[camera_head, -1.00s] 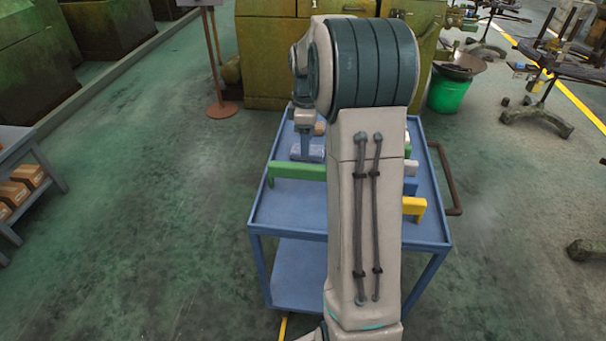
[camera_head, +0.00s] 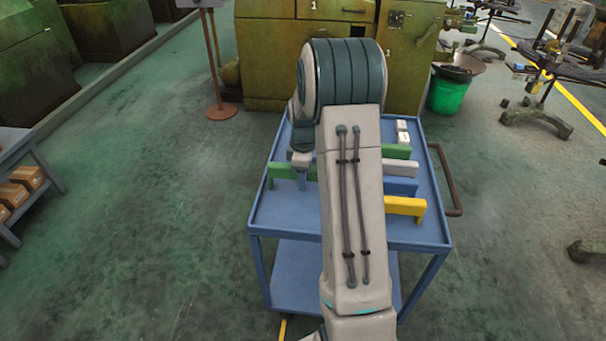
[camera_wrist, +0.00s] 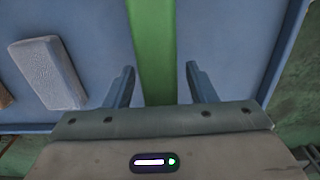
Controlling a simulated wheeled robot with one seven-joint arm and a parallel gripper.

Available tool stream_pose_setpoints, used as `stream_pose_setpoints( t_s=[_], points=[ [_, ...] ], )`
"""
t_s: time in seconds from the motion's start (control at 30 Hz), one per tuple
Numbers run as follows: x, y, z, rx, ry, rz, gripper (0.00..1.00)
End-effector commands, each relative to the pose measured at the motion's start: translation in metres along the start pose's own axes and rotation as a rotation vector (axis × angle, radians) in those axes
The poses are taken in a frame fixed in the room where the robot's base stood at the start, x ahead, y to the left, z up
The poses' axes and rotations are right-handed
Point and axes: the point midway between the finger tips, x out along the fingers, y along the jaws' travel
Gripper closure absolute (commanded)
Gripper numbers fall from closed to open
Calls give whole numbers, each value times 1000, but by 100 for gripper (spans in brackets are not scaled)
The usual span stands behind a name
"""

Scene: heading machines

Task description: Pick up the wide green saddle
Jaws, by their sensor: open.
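A long green saddle (camera_head: 282,172) lies on the left side of the blue cart's top in the head view, its right part hidden behind my arm. In the wrist view the green bar (camera_wrist: 152,45) runs from the top edge down between my two fingers, with a gap on each side. My gripper (camera_wrist: 160,72) is open and holds nothing. In the head view my gripper (camera_head: 302,180) is low over the green saddle, partly hidden by my arm. A second, shorter-looking green piece (camera_head: 397,151) shows right of my arm; its left end is hidden.
The blue cart (camera_head: 285,218) has a raised rim and a side handle (camera_head: 447,180). A grey saddle (camera_head: 402,168), a blue one (camera_head: 402,186) and a yellow one (camera_head: 406,205) lie right of my arm. White blocks (camera_head: 403,132) are behind. A pale block (camera_wrist: 47,72) lies left of my fingers.

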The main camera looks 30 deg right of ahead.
Motion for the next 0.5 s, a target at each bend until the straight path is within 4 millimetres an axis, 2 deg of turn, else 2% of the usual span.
stream_pose_setpoints(
  t_s=[0.17,0.2,0.37,0.5],
  points=[
    [0,0,0,0,0,0,49],
    [0,0,0,0,0,0,55],
    [0,0,0,0,0,0,99],
    [0,0,0,0,0,1,100]
  ],
)
